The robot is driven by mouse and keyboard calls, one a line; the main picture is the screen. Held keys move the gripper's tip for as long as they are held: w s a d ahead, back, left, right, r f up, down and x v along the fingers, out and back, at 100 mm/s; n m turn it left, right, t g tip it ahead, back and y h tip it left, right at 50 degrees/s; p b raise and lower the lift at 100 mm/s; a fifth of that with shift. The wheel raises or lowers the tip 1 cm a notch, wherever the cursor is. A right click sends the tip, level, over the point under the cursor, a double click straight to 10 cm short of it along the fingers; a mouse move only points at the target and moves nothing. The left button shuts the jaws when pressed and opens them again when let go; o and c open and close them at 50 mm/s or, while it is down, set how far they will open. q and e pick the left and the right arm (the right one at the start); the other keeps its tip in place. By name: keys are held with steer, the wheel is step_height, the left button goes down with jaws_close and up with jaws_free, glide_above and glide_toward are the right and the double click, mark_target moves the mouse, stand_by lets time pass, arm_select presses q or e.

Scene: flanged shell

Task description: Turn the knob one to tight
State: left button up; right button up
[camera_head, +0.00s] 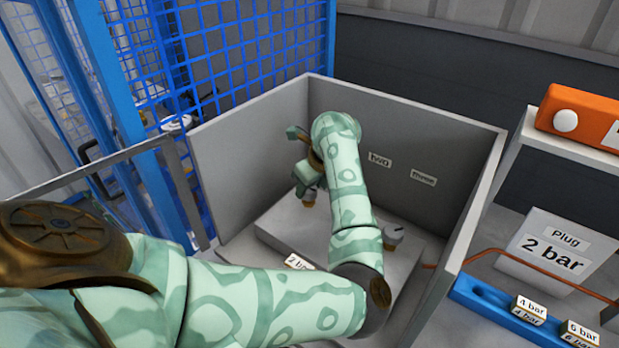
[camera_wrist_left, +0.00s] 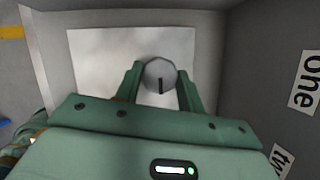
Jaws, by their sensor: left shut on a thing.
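Knob one (camera_wrist_left: 158,70) is a round grey knob with a dark pointer line that points toward the bottom of the left wrist view. It stands on the pale plate (camera_wrist_left: 95,60), and a label reading "one" (camera_wrist_left: 305,80) is on the wall to the right. My left gripper (camera_wrist_left: 160,88) is shut on this knob, with a finger on each side. In the head view my left gripper (camera_head: 306,180) is at the left part of the plate, and the knob (camera_head: 308,201) shows partly below it. My right gripper is not in view.
A second knob (camera_head: 393,236) stands to the right on the plate, beside my arm. Grey walls (camera_head: 440,135) enclose the plate. A "2 bar" block (camera_head: 298,262) sits at the front. A blue rack (camera_head: 485,298) with marked blocks is outside, right. Blue mesh fencing (camera_head: 240,60) stands behind.

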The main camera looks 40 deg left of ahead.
arm_select(q)
steer(key=shift+m, duration=0.3)
steer(key=o, duration=1)
steer(key=shift+c, duration=0.2)
steer(key=p+v, duration=0.6)
steer(key=v, duration=1)
steer(key=shift+r, duration=0.2)
steer(key=shift+s, duration=0.1)
